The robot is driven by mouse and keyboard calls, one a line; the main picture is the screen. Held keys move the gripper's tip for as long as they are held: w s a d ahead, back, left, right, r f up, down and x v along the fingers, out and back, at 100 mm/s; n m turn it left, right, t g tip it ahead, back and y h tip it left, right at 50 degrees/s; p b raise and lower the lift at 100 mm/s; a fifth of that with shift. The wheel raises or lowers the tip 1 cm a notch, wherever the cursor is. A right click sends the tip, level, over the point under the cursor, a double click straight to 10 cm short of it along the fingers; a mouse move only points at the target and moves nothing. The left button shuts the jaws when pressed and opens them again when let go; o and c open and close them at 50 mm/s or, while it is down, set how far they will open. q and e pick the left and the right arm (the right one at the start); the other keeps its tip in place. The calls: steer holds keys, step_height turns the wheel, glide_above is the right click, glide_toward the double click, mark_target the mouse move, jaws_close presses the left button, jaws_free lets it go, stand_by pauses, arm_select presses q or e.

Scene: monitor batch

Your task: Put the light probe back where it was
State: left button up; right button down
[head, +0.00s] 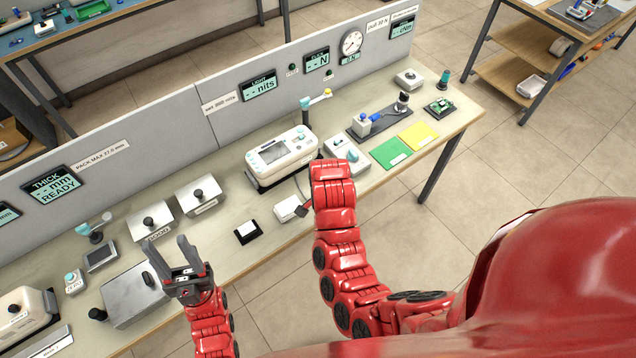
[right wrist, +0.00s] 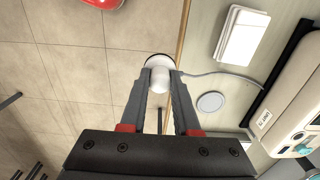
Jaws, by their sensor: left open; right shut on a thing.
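The light probe (right wrist: 160,76) is a small white piece with a rounded top, held at the fingertips of my right gripper (right wrist: 159,82) in the right wrist view. It appears over the table's front edge, and a thin grey cable runs from it towards the white instrument (head: 282,155). In the head view my right arm hides the probe. A flat grey disc (right wrist: 210,102) lies on the table between the probe and the instrument, with nothing on it. My left gripper (head: 179,257) is open and empty above the table's left part.
A white block (head: 288,208) lies beside my right gripper. A small black-and-white block (head: 247,232), metal boxes with black knobs (head: 150,220) and a metal plate (head: 135,292) stand to the left. Green (head: 390,152) and yellow (head: 418,135) pads lie right. A grey panel stands behind.

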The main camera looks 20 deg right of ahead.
steer(key=w+d+b, duration=0.1)
steer(key=w+b, duration=0.2)
steer(key=w, duration=0.1)
steer(key=w+d+f+b, duration=0.1)
steer(key=w+b, duration=0.3)
steer(key=w+d+f+b, duration=0.1)
steer(key=w+d+b, duration=0.1)
steer(key=w+b, duration=0.2)
steer(key=shift+w, duration=0.4)
steer(key=shift+w+d+r+p, duration=0.1)
steer(key=shift+w+r+p, duration=0.3)
steer(key=shift+p, duration=0.5)
steer(key=shift+w+d, duration=0.1)
steer(key=shift+w, duration=0.25)
steer(key=shift+w+d+f, duration=0.1)
steer(key=shift+w, duration=0.15)
steer(key=shift+w+p, duration=0.1)
steer(key=shift+p, duration=0.3)
step_height(320, 180, down, 3)
steer(key=shift+r+p, duration=0.15)
steer(key=shift+p, duration=0.55)
steer(key=shift+f, duration=0.45)
